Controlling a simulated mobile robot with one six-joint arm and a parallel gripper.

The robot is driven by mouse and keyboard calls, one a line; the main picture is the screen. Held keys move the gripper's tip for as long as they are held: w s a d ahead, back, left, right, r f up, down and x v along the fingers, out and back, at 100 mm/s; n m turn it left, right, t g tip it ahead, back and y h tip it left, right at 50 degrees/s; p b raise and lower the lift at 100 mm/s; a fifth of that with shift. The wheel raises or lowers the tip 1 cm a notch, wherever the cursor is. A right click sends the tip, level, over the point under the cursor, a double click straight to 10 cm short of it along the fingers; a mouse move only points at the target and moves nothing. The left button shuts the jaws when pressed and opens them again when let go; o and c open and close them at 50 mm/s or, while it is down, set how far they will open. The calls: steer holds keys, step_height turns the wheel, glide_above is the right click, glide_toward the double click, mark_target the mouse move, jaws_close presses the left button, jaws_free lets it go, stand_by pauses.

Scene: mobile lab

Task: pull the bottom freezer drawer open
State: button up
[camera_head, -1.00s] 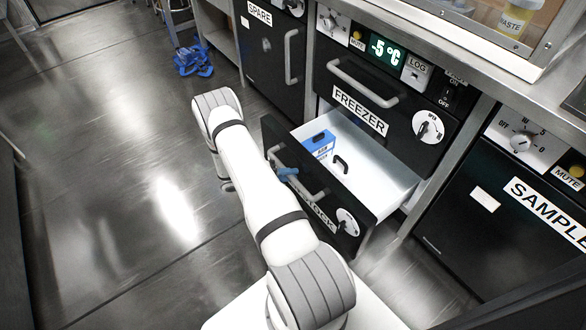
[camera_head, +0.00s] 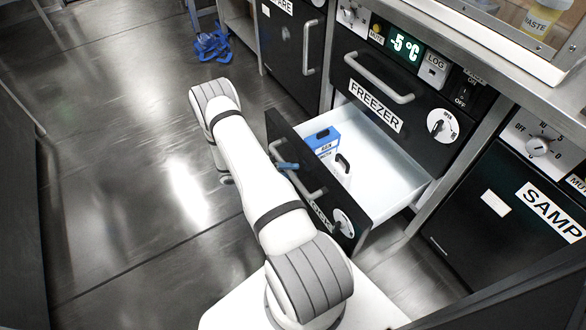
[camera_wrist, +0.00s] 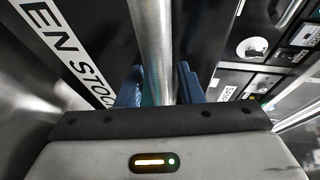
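The bottom freezer drawer (camera_head: 284,132) stands well out from the cabinet, below the upper front labelled FREEZER (camera_head: 375,106). Its front is black and its inside (camera_head: 385,170) is white. My gripper (camera_head: 287,166) is at the bar handle (camera_head: 305,185) on the drawer front. In the wrist view, the blue fingers (camera_wrist: 160,85) lie on both sides of the metal bar (camera_wrist: 153,40), close against it. The label there reads "EN STOCK" (camera_wrist: 70,50); its start is cut off. My arm hides part of the front in the head view.
A blue box (camera_head: 323,140) and a white item with a dark handle (camera_head: 342,164) are inside the drawer. The SAMPLE unit (camera_head: 500,205) is to the right, the SPARE unit (camera_head: 284,60) to the left. A blue object (camera_head: 211,46) lies on the floor. The floor at left is largely clear.

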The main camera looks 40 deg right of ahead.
steer(key=shift+o, duration=0.7)
steer(key=p+v, duration=0.2)
steer(key=v, duration=0.5)
steer(key=shift+w+a, duration=0.2)
steer(key=shift+a, duration=0.15)
steer(key=shift+r, duration=0.1)
